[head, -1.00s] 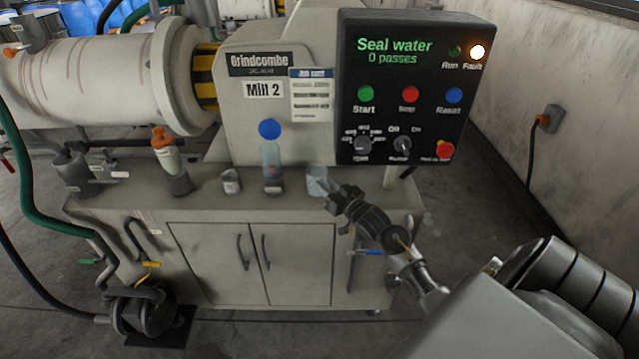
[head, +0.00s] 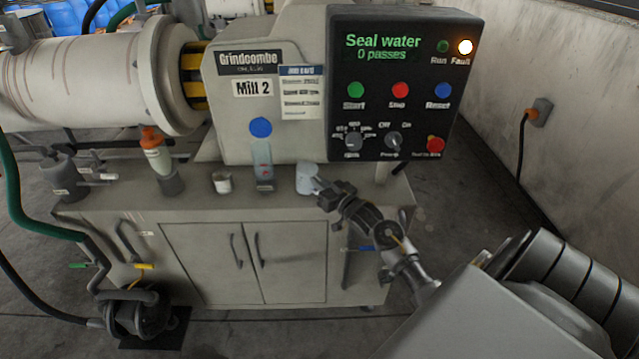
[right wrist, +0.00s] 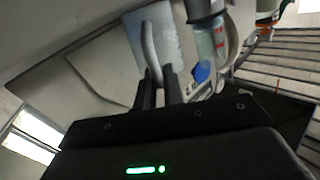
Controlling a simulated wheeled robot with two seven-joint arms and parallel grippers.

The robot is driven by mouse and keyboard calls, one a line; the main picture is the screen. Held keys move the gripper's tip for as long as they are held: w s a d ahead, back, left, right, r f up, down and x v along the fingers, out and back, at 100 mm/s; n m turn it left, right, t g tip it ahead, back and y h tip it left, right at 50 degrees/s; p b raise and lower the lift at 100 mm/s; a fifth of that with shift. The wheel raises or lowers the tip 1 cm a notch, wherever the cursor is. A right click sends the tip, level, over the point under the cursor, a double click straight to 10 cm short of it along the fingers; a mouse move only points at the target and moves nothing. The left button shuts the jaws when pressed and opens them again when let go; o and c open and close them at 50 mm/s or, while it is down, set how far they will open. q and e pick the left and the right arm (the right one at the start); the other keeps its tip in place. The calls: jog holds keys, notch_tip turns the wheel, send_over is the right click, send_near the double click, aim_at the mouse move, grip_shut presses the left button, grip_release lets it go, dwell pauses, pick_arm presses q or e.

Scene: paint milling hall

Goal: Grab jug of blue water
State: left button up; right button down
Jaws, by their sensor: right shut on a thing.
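The jug (head: 306,179) is a small pale, bluish translucent vessel at the right end of the bench top, below the control panel. I cannot tell whether it rests on the bench or is just above it. My right gripper (head: 322,190) reaches it from the lower right. In the right wrist view the jug (right wrist: 166,38) shows large, with its pale upright handle between the two dark fingers (right wrist: 160,90). The gripper is shut on that handle. The water level inside is not clear. My left gripper is not in view.
A clear sight tube (head: 262,158) with red marks stands left of the jug. Further left are a small tin (head: 222,183) and an orange-capped bottle (head: 155,155). The control panel (head: 395,95) overhangs close behind. The bench top (head: 110,200) is mostly bare along its front.

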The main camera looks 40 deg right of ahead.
jog(key=shift+r, duration=0.8)
jog(key=s+a+r+b, duration=0.1)
jog(key=s+a+r, duration=0.7)
jog(key=a+r, duration=0.3)
jog(key=shift+s, duration=0.25)
jog(key=shift+r, duration=0.1)
dwell(1.2)
